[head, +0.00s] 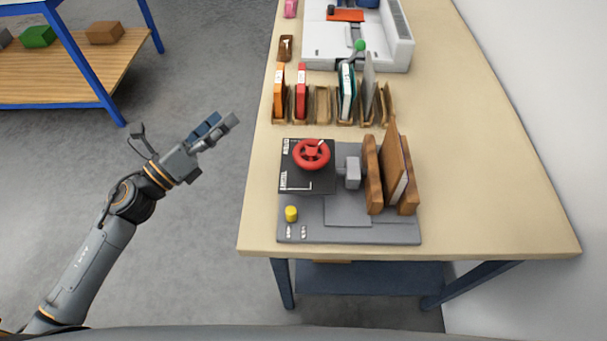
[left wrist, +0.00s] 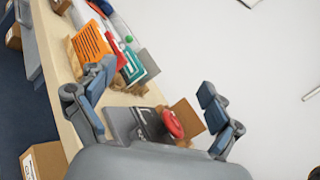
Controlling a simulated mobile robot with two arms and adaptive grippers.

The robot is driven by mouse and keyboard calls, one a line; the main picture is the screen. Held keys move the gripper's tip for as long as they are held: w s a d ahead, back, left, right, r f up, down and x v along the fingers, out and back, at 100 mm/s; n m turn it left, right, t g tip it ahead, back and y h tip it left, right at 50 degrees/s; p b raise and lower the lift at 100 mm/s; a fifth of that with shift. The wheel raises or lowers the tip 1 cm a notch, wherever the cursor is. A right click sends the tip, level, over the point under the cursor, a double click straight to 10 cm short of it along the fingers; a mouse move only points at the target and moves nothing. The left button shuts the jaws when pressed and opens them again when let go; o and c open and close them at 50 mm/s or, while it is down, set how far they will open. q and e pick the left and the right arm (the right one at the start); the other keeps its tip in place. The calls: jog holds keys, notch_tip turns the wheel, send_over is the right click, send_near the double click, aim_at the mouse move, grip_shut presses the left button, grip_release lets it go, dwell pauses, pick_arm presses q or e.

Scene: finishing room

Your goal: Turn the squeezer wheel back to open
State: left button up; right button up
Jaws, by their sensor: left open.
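The red squeezer wheel (head: 311,154) sits on a black plate (head: 293,181) on a grey base (head: 348,235) near the front of the table. In the left wrist view the wheel (left wrist: 172,123) shows between my fingers, farther off. To the right of the wheel is a grey block (head: 353,172), then upright brown boards (head: 373,180) with a thinner brown panel (head: 393,160) between them. My left gripper (head: 217,129) is open and empty, left of the table edge and apart from the wheel. It also shows in the left wrist view (left wrist: 160,112). My right gripper is not in view.
A yellow knob (head: 291,213) stands on the base's front left. Behind the base is a row of upright books (head: 301,95) in brown holders, then a white machine (head: 330,45). The wooden table (head: 490,200) is bare to the right. A blue-framed shelf (head: 85,65) stands far left.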

aim_at(294, 160)
pick_arm(q)
jog(key=s+d+f+m+g+h+b, duration=0.1)
jog(key=s+d+f+m+g, duration=0.1)
jog(key=s+f+m+g, duration=0.25)
jog(key=s+d+f+m+g+h+b, duration=0.1)
jog(key=s+d+f+m+g+h, duration=0.15)
jog(key=s+m, duration=0.4)
jog(key=shift+m+g+y, duration=0.3)
jog(key=shift+m+y, duration=0.05)
jog(key=shift+m, duration=0.25)
jog(key=p+x, duration=0.1)
jog(key=x, duration=0.3)
jog(key=w+r+p+x, duration=0.1)
jog(key=p+x, duration=0.1)
jog(key=x, duration=0.2)
jog(key=w+a+p+x, duration=0.1)
jog(key=x, duration=0.3)
jog(key=shift+d+r, duration=0.15)
jog(key=shift+w+d+p, duration=0.25)
jog(key=shift+d+p, duration=0.1)
jog(key=shift+d, duration=0.25)
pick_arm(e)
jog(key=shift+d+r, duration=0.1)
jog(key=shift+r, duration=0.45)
pick_arm(q)
jog(key=c, duration=1.2)
